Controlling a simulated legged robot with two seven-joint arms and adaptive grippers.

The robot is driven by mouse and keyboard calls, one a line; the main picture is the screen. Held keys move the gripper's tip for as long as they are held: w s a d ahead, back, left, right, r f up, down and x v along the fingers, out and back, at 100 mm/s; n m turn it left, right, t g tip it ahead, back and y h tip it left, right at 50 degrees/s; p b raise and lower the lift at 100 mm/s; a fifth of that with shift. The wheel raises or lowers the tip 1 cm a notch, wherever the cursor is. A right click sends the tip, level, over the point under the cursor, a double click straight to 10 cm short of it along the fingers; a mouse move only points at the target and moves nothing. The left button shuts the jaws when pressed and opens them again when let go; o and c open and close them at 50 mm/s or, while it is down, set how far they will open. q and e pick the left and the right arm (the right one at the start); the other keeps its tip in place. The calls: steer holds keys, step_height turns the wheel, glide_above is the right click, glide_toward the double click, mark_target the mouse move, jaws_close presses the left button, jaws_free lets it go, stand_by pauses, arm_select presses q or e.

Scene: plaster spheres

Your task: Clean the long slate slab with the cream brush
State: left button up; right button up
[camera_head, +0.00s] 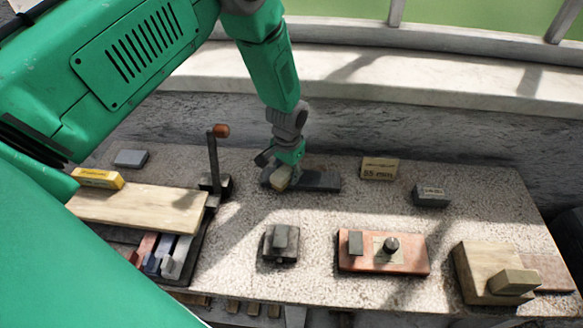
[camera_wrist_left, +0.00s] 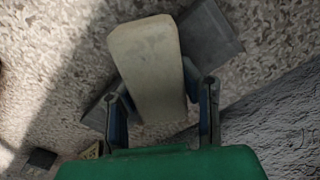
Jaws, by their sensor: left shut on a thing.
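The cream brush (camera_head: 281,178) is a pale block with rounded corners. My left gripper (camera_head: 284,170) is shut on it, with a finger on each side of the brush (camera_wrist_left: 150,65) in the left wrist view. The long slate slab (camera_head: 320,181) is dark grey and lies flat near the back of the table. The brush is over the slab's left part; I cannot tell whether it touches. In the left wrist view the slab (camera_wrist_left: 211,42) runs diagonally beneath the brush, which hides its middle. My right gripper is not in view.
A lever press (camera_head: 214,165) stands left of the slab, near a wooden board (camera_head: 140,207). A small dark block (camera_head: 281,243), a reddish plate (camera_head: 383,263) and a wooden block (camera_head: 485,270) are in front. A labelled block (camera_head: 379,169) and a grey block (camera_head: 431,196) lie to the right.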

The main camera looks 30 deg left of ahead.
arm_select(q)
steer(key=shift+s, duration=0.45)
steer(key=shift+w+b, duration=0.6)
steer(key=shift+w, duration=0.6)
steer(key=shift+w+d+b, duration=0.15)
steer(key=shift+w+b, duration=0.6)
steer(key=shift+w, duration=0.2)
steer(key=shift+s+r+p, duration=0.2)
steer(key=shift+s+p, duration=0.65)
steer(key=shift+s, duration=0.1)
steer(key=shift+s+a+f+p, duration=0.1)
steer(key=shift+s+p, duration=0.2)
steer(key=shift+s, duration=0.35)
steer(key=shift+s+a+f+p, duration=0.1)
steer(key=shift+s+p, duration=0.2)
steer(key=shift+s, duration=0.3)
steer(key=shift+w, duration=0.15)
